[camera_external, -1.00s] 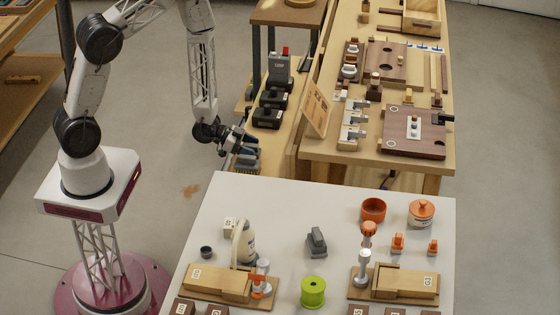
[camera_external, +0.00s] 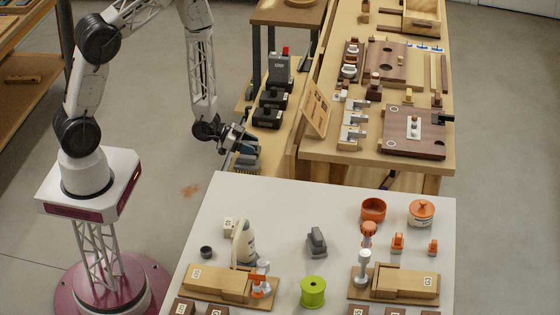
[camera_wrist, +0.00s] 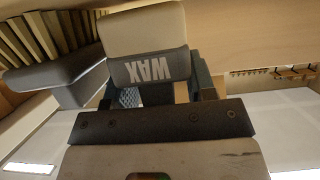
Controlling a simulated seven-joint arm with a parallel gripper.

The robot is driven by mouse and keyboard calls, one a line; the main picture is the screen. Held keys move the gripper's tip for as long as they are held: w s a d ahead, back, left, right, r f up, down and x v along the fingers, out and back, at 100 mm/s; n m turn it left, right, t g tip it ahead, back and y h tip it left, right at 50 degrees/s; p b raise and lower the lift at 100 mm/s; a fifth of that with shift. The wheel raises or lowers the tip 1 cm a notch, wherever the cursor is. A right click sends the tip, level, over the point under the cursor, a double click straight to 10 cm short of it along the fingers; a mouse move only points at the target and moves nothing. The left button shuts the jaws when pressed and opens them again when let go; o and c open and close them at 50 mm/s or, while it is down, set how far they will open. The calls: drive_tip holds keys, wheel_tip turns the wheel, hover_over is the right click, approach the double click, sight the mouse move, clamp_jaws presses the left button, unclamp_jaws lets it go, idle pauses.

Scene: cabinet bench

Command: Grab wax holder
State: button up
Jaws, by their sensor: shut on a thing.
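The wax holder (camera_wrist: 150,68) shows in the wrist view as a block with a pale grey-beige top part and a darker grey band lettered WAX, upside down in the picture. My gripper (camera_wrist: 155,88) is shut on it, with dark fingers on its left and right sides. In the external view my gripper (camera_external: 240,139) is at the left edge of the wooden bench, over the grey items there. The holder is too small and partly hidden there to make out clearly.
A similar grey block (camera_wrist: 58,78) with a row of slats lies to the left in the wrist view. Black-and-grey units (camera_external: 268,108) stand farther back on the bench. A wooden board (camera_external: 316,109) leans to the right. A white table (camera_external: 290,205) with several items is in front.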

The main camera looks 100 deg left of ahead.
sight(250, 142)
drive_tip(key=shift+r, duration=4.55)
